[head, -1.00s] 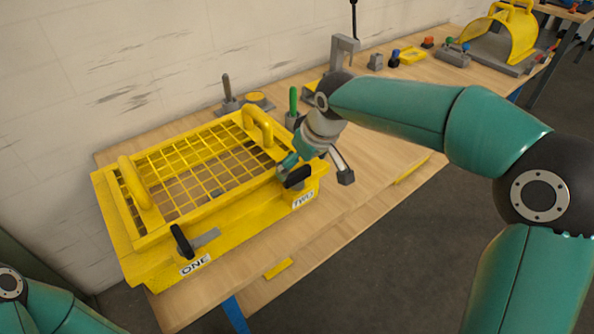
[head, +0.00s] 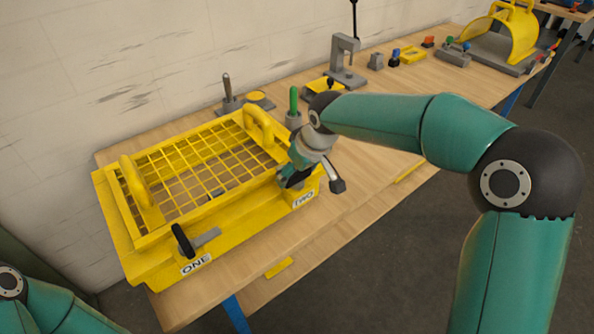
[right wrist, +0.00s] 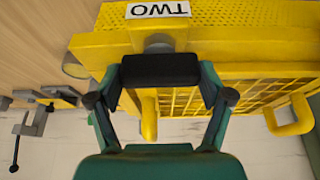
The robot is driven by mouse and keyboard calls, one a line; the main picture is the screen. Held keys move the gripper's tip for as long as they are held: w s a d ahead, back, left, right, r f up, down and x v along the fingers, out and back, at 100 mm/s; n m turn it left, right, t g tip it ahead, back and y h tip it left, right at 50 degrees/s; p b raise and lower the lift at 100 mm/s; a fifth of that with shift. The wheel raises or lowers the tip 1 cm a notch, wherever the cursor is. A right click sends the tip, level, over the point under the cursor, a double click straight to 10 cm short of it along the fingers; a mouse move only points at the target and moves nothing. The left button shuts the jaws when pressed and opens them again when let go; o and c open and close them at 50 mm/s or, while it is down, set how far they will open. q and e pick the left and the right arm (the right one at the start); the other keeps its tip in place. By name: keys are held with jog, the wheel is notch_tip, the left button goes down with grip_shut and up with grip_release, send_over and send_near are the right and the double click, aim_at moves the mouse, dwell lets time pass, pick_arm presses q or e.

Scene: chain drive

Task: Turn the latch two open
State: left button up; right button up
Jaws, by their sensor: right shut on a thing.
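The yellow guard box with a grid top (head: 150,262) stands on the wooden bench. Its front edge carries a label ONE (head: 196,264) and a label TWO (head: 303,199). Latch one (head: 183,241) has a black handle and a grey bar lying over the frame. My left gripper is out of view; only part of my left arm shows at lower left.
Two yellow handles (head: 133,180) rise from the grid. A green-handled tool (head: 293,102) stands close behind my right gripper. A grey press (head: 344,62) and small blocks stand further back. The bench front right is clear.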

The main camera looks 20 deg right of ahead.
jog(key=m+h+b, duration=0.1)
jog(key=m+b, duration=0.2)
jog(key=shift+f+m+b, duration=0.15)
jog(key=shift+m+b, duration=0.15)
jog(key=shift+b, duration=0.05)
jog(key=shift+m+h+b, duration=0.6)
jog(key=shift+m, duration=0.3)
jog(key=m+h+b, duration=0.1)
jog(key=m, duration=0.1)
jog(key=shift+m, duration=0.4)
jog(key=shift+m+h+b, duration=0.3)
jog(key=shift+m, duration=0.6)
jog(key=m, duration=0.1)
jog(key=m+g+h, duration=0.1)
jog(key=shift+r+m, duration=0.2)
jog(key=shift+m, duration=0.1)
jog(key=m+g, duration=0.1)
jog(key=m, duration=0.1)
jog(key=m+h+p, duration=0.1)
jog(key=m, duration=0.2)
jog(key=shift+g, duration=0.4)
jog(key=shift+m+p, duration=0.3)
